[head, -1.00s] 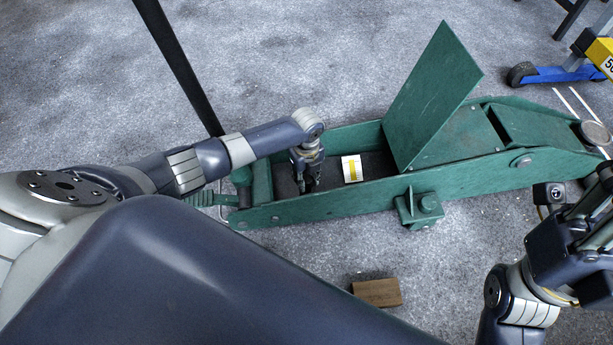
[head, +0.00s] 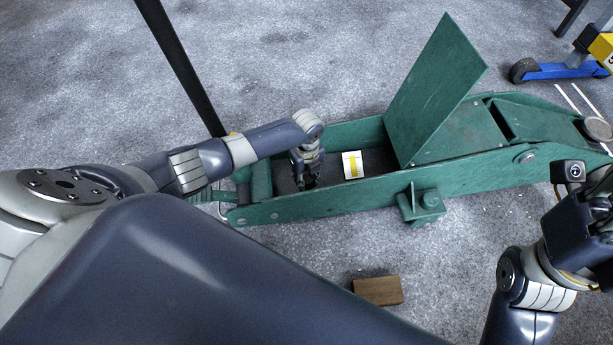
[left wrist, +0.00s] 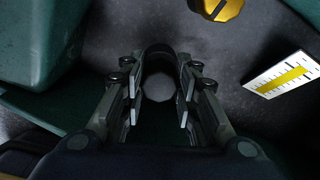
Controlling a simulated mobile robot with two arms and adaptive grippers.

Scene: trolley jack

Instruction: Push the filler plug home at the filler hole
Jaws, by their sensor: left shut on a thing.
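The green trolley jack (head: 330,205) lies across the floor with its open tray section on the left. My left gripper (head: 306,183) points down into that tray, its fingers close together. In the left wrist view the fingers (left wrist: 160,100) stand either side of a dark round piece with a grey round face (left wrist: 160,86), which I take as the filler plug. The filler hole is not visible; the gripper and the piece hide what lies beneath. My right gripper (head: 598,190) is cut by the right edge, and its fingertips cannot be made out.
A white label with a yellow band (head: 352,165) lies right of the left gripper. A yellow slotted knob (left wrist: 217,7) is close by. The jack's walls and raised green plate (head: 437,90) bound the space. A wooden block (head: 378,291) lies on the floor.

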